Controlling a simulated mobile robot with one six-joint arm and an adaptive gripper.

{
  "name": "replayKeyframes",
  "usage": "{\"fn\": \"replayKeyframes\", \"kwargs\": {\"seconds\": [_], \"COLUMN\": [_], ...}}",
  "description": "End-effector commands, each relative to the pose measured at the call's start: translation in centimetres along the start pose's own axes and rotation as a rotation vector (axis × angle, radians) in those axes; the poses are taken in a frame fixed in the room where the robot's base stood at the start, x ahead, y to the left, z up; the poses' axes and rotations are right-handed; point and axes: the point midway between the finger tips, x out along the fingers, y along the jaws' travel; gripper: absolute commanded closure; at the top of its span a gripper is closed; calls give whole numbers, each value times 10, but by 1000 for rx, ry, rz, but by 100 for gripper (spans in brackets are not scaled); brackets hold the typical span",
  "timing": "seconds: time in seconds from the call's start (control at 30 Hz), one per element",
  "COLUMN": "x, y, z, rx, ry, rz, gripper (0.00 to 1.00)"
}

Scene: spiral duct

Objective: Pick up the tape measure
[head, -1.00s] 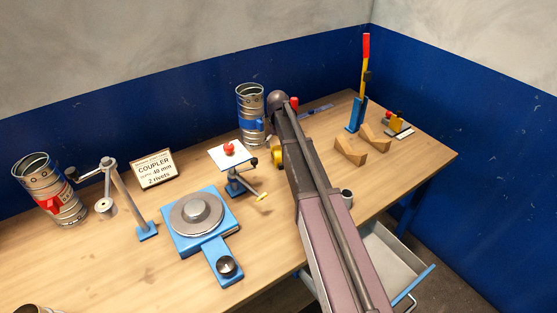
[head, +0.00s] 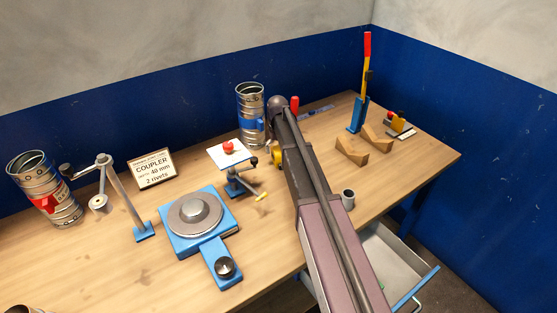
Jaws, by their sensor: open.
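A small yellow object (head: 278,156), which may be the tape measure, lies on the workbench (head: 108,254) just left of my arm. My arm covers part of it, so I cannot tell for certain what it is. My arm reaches from the bottom edge up across the bench and ends near a blue-banded duct piece. My gripper is not visible; the arm hides whatever lies behind its far end.
A blue turntable (head: 196,215), a small clamp stand (head: 232,157), a sign (head: 153,168) and two metal duct pieces (head: 251,118) (head: 45,190) crowd the left. Wooden cradles (head: 365,146), a lever tool (head: 363,85) and a small cup (head: 347,198) stand right. A drawer (head: 385,262) is open below.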

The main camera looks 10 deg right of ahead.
Motion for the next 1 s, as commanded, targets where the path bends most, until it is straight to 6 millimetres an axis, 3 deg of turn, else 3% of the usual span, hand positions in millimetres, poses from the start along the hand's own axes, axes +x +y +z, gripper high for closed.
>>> {"fn": "replayKeyframes", "kwargs": {"seconds": [0.33,1.0], "x": [25,26], "y": [0,1], "z": [-1,-1], "rx": [1,1], "ry": [0,0], "rz": [0,0], "gripper": [6,6]}}
